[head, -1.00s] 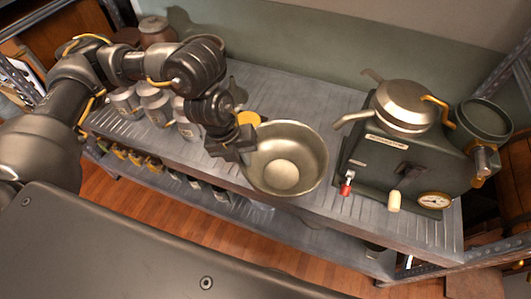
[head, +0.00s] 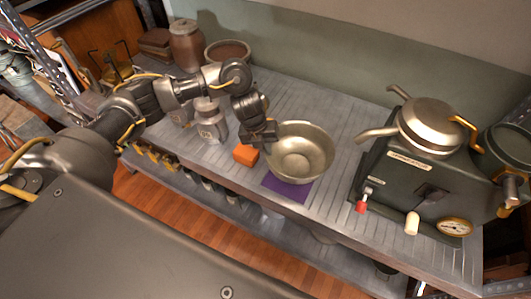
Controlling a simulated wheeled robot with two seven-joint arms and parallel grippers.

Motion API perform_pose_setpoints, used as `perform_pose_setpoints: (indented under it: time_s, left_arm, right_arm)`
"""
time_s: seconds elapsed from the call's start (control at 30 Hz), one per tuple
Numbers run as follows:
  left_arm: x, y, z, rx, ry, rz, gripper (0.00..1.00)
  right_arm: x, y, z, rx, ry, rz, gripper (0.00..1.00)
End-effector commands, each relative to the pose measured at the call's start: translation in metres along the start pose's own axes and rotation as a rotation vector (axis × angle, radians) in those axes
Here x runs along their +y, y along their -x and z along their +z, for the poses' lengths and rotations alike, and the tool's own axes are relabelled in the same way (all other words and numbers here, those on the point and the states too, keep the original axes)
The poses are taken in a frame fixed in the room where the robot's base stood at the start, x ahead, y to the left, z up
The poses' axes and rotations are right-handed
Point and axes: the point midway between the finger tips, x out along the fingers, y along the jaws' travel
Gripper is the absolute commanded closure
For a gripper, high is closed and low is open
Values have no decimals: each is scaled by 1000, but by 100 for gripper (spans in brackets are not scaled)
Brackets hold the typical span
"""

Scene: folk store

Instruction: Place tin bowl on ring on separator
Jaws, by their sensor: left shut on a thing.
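The tin bowl (head: 318,143) is a wide, shiny metal bowl, upright near the middle of the head view. My left gripper (head: 268,142) is shut on its left rim. I cannot tell whether the bowl touches the bench or hangs above it. The separator (head: 405,185) is a dark green machine on the right of the bench, with a lidded metal vessel (head: 432,118) and spouts on top. A green round part (head: 510,150) at its right side is cut by the picture edge; I cannot tell whether it is the ring. My right gripper is out of view.
A purple square (head: 288,188) shows below the bowl, and an orange block (head: 246,154) is left of it. A brown jar (head: 186,45) is at the back left. Bare grey bench (head: 345,105) lies behind the bowl.

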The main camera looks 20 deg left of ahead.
Motion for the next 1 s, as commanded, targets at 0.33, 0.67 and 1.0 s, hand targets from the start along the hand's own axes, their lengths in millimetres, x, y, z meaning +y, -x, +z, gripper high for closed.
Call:
perform_pose_setpoints:
  time_s: [0.33, 0.67, 1.0]
  left_arm:
    - [5, -22, -1, 0, -2, -1, 100]
    - [7, -25, -1, 1, -2, 2, 84]
    - [7, -24, -1, 1, -1, 2, 73]
  right_arm:
    - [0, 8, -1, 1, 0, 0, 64]
    - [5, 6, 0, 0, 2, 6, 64]
    - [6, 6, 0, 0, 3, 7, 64]
